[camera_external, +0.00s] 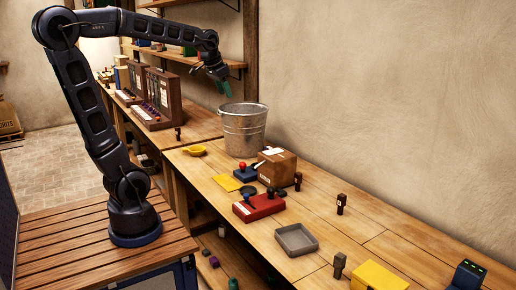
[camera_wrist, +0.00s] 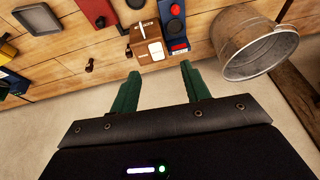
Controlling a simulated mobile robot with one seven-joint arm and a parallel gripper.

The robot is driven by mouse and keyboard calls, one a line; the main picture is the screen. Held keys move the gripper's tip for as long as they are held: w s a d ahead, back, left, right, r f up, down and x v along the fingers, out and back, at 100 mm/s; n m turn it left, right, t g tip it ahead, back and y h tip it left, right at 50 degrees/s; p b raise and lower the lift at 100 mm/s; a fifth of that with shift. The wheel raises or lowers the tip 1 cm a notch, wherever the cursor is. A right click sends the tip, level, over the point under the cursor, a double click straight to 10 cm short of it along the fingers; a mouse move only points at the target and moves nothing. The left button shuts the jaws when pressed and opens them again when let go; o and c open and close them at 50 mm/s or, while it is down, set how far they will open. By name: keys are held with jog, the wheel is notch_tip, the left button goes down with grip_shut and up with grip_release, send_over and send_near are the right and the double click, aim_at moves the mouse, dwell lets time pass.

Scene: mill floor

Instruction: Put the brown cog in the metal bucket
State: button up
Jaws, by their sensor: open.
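The metal bucket (camera_external: 243,128) stands upright on the bench near the wall. It also shows in the wrist view (camera_wrist: 238,64) at the upper right, with its mouth partly in view. I cannot make out a brown cog in either view. My gripper (camera_external: 223,88) is raised above the bench, close to the bucket and higher than its rim. Its green fingers are apart with nothing between them in the wrist view (camera_wrist: 160,68).
A brown box (camera_external: 277,168) stands right of the bucket, with a red device (camera_external: 259,207) in front. A grey tray (camera_external: 296,240), a yellow dish (camera_external: 195,150) and several small brown pieces (camera_external: 341,204) sit on the bench. A wooden shelf (camera_external: 190,58) runs along the wall behind my arm.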

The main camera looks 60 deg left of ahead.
jog(key=s+d+f, duration=0.3)
jog(key=s+f, duration=0.1)
jog(key=s, duration=0.5)
jog(key=s+d+f, duration=0.3)
jog(key=s+f, duration=0.1)
jog(key=s, duration=0.6)
jog(key=shift+f, duration=0.25)
